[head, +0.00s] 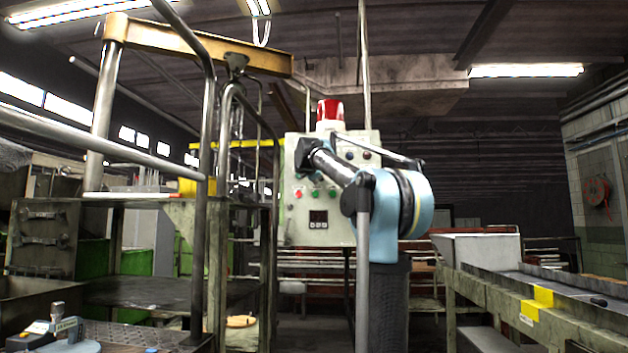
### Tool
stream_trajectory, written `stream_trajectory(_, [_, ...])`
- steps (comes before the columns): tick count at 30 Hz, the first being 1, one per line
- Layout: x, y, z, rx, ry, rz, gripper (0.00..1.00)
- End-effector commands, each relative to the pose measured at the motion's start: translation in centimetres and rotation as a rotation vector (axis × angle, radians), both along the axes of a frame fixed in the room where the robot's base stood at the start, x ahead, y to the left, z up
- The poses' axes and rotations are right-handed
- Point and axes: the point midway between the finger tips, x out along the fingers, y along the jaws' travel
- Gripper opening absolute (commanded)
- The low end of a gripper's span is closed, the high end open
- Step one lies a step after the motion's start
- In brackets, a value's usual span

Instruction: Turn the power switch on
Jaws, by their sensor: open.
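A pale control box (290,228) stands in the middle distance, with a red beacon (330,112) on top. Its front carries a red button (299,193), green buttons (315,193) and a small dark display (318,217). More small dark knobs show near its upper right. I cannot tell which control is the power switch or how it is set. My blue and black arm (412,203) is in front of the box's right side and covers part of its face. I cannot make out my gripper's fingers anywhere in this view.
Metal rails (209,120) and a worn machine frame (190,228) stand at the left. Small equipment (56,318) sits at the lower left. Dim floor shows between.

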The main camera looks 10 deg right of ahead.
Motion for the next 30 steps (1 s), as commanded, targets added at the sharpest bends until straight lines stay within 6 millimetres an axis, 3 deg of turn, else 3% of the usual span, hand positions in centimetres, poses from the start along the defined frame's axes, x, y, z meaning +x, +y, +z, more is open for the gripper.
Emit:
stream_trajectory(6, [1.5, -0.4, 0.0, 0.000, 0.000, 0.000, 0.43])
stream_trajectory(17, [1.8, -0.5, 0.0, 0.000, 0.000, 0.001, 0.43])
stream_trajectory(21, [1.8, -0.5, 0.0, 0.000, 0.000, 0.001, 0.11])
stream_trajectory(23, [1.8, -0.5, 0.0, 0.000, 0.000, 0.000, 0.00])
stream_trajectory(30, [1.8, -0.5, -0.1, 0.005, 0.000, -0.001, 0.00])
